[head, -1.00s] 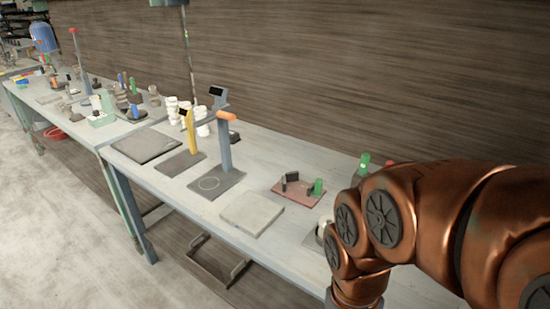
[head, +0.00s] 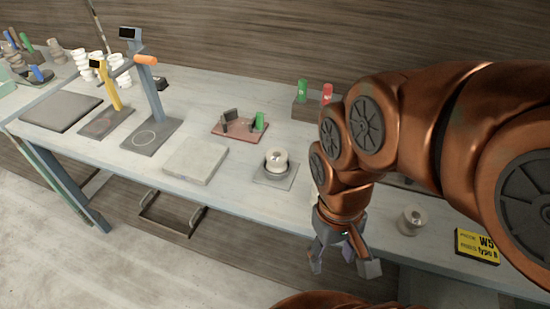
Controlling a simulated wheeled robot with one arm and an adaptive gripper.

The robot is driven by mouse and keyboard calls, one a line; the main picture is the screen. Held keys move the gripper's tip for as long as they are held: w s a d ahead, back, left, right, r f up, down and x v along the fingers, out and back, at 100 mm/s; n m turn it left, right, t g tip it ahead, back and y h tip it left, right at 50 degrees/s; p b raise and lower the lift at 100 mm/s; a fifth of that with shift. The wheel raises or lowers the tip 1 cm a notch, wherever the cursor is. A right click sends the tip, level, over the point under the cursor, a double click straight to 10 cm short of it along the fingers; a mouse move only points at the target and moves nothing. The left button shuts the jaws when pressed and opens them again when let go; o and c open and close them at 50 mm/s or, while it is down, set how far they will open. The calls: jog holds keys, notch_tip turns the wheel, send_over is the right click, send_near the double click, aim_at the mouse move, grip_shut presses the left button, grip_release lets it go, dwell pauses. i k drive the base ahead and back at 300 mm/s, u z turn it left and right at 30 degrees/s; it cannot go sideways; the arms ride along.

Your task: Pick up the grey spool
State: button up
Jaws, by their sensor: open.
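A small grey-beige spool (head: 411,220) stands upright on the bench at the right, beyond my wrist and left of a yellow sign. A paler, cream spool (head: 277,162) stands on a square grey plate (head: 274,177) near the middle. My gripper (head: 343,265) hangs pointing down with its fingers apart, in front of the bench's front edge in the picture. It is left of and lower in the picture than the grey-beige spool, and I see nothing between the fingers.
A grey slab (head: 195,160), a red-brown fixture (head: 240,126) and a blue-grey stand (head: 150,95) are to the left. Green (head: 302,91) and red (head: 327,95) pieces stand at the back. My arm covers part of the bench.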

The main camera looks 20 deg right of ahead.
aim_at(277, 157)
jog(key=k, duration=1.2)
jog(key=u, duration=0.85)
jog(key=i, duration=1.35)
jog(key=z, duration=0.7)
